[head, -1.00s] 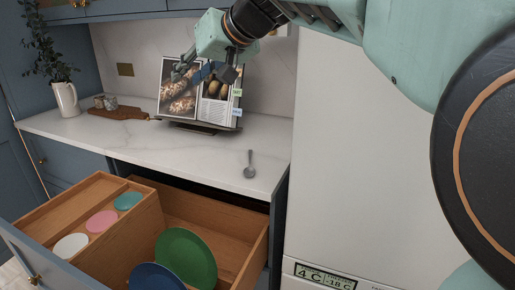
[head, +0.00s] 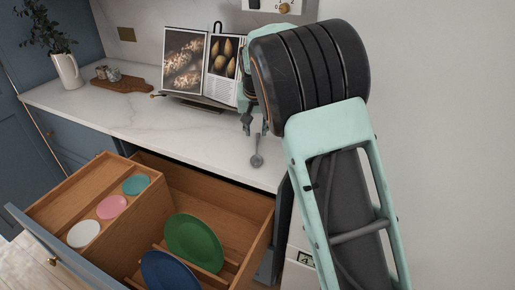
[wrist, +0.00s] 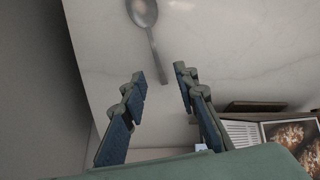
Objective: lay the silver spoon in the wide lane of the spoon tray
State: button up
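The silver spoon (head: 257,161) lies on the white countertop near its front edge, bowl toward the drawer. In the wrist view the spoon (wrist: 143,14) has its bowl at the top and its handle end between my fingertips in the picture. My gripper (wrist: 160,75) is open and empty, pointing down toward the counter; in the head view my gripper (head: 256,128) covers part of the handle. I cannot tell the height between fingertips and handle. No spoon tray can be named for certain; the open drawer holds a wooden insert (head: 128,171) with a divider.
The open drawer also holds a green plate (head: 194,240) and a blue plate (head: 164,272); teal, pink and white discs sit in the insert. A book on a stand (head: 183,60), a wooden board (head: 122,85) and a white jug (head: 68,73) stand on the counter.

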aim_at(258, 142)
jog(key=x, duration=0.7)
jog(key=shift+w+d, duration=0.25)
jog(key=shift+c, duration=0.5)
grip_shut()
